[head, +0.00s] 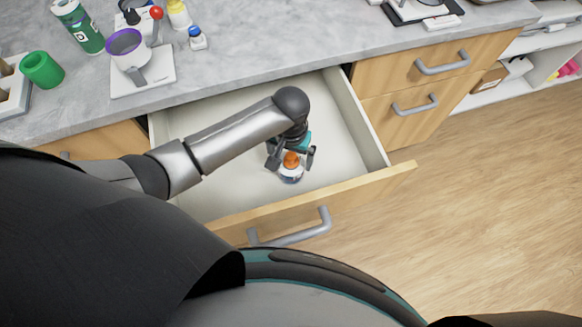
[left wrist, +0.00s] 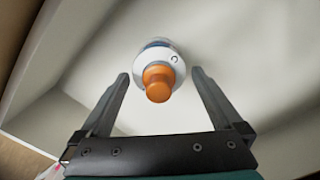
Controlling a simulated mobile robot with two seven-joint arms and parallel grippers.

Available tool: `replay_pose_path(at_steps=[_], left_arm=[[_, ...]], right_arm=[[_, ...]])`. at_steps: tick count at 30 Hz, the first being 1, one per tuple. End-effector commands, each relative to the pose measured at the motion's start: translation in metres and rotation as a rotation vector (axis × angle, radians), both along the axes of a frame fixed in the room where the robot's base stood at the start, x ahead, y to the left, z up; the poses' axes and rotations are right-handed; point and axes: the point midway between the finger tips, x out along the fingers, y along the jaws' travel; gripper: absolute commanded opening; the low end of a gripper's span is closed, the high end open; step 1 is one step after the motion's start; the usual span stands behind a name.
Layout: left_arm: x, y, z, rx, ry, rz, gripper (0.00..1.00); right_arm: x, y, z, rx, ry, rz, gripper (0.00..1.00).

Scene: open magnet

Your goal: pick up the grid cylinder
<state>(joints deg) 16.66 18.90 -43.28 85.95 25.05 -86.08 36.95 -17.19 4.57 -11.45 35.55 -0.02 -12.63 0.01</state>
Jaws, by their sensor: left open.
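A small round white object with an orange knob on top (head: 291,175) stands in the open drawer. I take it for the grid cylinder, though no grid pattern can be made out. My left gripper (head: 291,160) reaches down into the drawer over it, open. In the left wrist view the orange knob (left wrist: 157,86) and the white body lie between and just beyond the two fingertips. The fingers appear apart from it on both sides. My right gripper is not in view.
The drawer (head: 350,120) is pulled out, its walls and wooden front (head: 375,180) around my left gripper; the rest of its floor looks empty. On the grey counter (head: 260,50) stand a green cup (head: 42,69), a purple-rimmed device (head: 127,50) and small bottles. Wooden floor lies right.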

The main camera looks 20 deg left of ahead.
Motion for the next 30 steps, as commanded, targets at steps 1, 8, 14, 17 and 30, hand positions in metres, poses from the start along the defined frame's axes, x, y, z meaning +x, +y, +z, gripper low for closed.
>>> replay_pose_path(at_steps=[1,8,14,17,30], left_arm=[[0.000,-0.001,-0.013,0.001,0.001,0.000,1.00],[0.000,-0.001,-0.036,0.001,0.000,0.000,1.00],[0.000,-0.001,-0.035,0.000,-0.001,0.000,1.00],[0.000,-0.001,-0.035,0.000,-0.001,0.000,0.92],[0.000,-0.001,-0.035,0.001,0.000,0.000,0.43]], right_arm=[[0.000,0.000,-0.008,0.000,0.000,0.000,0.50],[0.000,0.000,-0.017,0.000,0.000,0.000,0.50],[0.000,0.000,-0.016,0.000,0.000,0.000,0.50],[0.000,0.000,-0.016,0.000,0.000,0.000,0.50],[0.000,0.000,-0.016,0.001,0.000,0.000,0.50]])
